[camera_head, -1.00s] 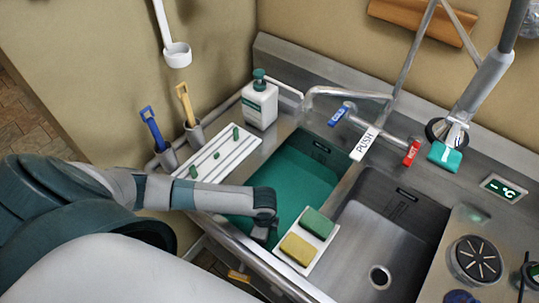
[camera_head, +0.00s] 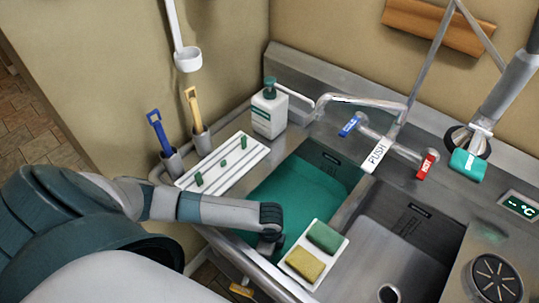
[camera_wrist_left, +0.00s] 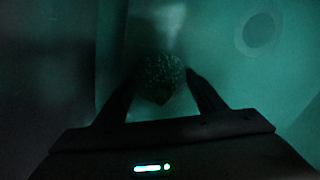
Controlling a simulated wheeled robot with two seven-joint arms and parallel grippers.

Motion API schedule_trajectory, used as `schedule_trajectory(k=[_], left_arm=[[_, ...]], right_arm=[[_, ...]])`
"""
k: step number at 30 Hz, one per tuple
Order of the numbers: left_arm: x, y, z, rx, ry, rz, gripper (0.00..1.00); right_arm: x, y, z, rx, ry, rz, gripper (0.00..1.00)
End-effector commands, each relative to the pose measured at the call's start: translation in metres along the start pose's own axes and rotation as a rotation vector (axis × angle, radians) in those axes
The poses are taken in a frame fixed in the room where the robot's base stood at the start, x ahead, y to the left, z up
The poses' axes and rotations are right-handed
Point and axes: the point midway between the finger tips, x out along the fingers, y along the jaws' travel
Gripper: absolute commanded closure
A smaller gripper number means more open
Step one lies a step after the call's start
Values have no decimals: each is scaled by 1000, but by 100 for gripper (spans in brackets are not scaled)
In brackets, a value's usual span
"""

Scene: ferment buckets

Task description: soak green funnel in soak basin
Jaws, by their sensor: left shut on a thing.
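The soak basin is the left sink bowl, filled with green liquid (camera_head: 305,192) in the head view. My left arm reaches in over its front rim, and the left gripper (camera_head: 268,243) points down into the bowl with its fingertips hidden. The dark green wrist view shows the left gripper's two fingers (camera_wrist_left: 160,88) on either side of a rounded, speckled thing (camera_wrist_left: 162,72). They are shut on it. I take it for the green funnel, but its shape and colour are dim. My right gripper is not in view.
A white tray with a green sponge (camera_head: 325,237) and a yellow sponge (camera_head: 304,264) sits close right of my gripper. A white rack (camera_head: 222,163) and a soap bottle (camera_head: 268,112) stand behind left. A faucet (camera_head: 362,101) stands behind. The right bowl (camera_head: 405,245) looks empty.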

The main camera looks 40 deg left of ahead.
Motion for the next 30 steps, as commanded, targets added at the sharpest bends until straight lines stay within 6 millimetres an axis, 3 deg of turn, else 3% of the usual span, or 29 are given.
schedule_trajectory(k=[6, 9, 30], left_arm=[[13, 0, 0, 0, 0, -1, 60], [10, 0, 0, -1, 0, 1, 60], [11, 0, 0, -1, 1, 1, 60]], right_arm=[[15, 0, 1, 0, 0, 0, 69], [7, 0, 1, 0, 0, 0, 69], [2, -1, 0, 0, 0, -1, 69]])
